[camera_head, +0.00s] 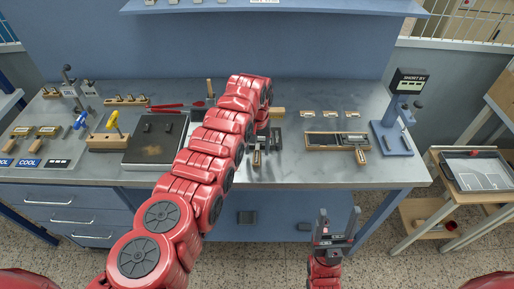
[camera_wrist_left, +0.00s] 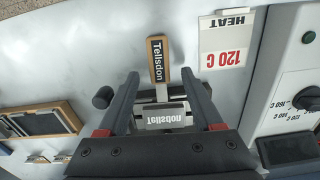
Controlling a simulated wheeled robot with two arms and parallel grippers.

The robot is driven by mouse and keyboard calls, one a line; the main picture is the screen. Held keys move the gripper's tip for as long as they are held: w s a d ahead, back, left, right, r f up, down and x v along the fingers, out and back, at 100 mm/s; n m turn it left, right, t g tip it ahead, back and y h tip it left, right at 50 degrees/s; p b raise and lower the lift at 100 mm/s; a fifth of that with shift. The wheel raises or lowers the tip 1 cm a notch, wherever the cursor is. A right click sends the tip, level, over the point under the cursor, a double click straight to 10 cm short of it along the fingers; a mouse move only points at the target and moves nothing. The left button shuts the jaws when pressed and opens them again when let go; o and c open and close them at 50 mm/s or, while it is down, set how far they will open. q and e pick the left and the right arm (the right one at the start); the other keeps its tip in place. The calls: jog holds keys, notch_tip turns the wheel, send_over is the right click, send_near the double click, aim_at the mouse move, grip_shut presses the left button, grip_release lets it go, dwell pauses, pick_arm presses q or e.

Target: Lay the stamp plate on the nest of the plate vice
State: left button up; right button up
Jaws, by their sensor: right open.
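A metal stamp plate (camera_wrist_left: 166,116) with flipped "Tellsdon" lettering shows between the fingers of my left gripper (camera_wrist_left: 160,76) in the left wrist view. The fingers stand apart on either side, with gaps to the plate. It appears to lie on the plate vice (camera_wrist_left: 103,97), whose black knob shows at the left; how it is seated I cannot tell. A wooden strip (camera_wrist_left: 157,58) labelled "Tellsdon" points away from the plate. In the head view my left arm partly covers this spot, and the wooden strip (camera_head: 256,158) shows there. My right gripper (camera_head: 338,224) is open and empty before the bench.
A wood-framed tray (camera_head: 337,147) lies to the right on the bench, with small pieces (camera_head: 330,114) behind it. A blue stand with a display (camera_head: 410,82) is at the right end. A dark plate (camera_head: 155,140) and tools fill the left.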

pick_arm(q)
notch_tip(320, 180, up, 18)
jog(key=shift+f, duration=0.25)
dwell(0.5)
jog(key=shift+f, duration=0.1)
jog(key=shift+s, duration=0.1)
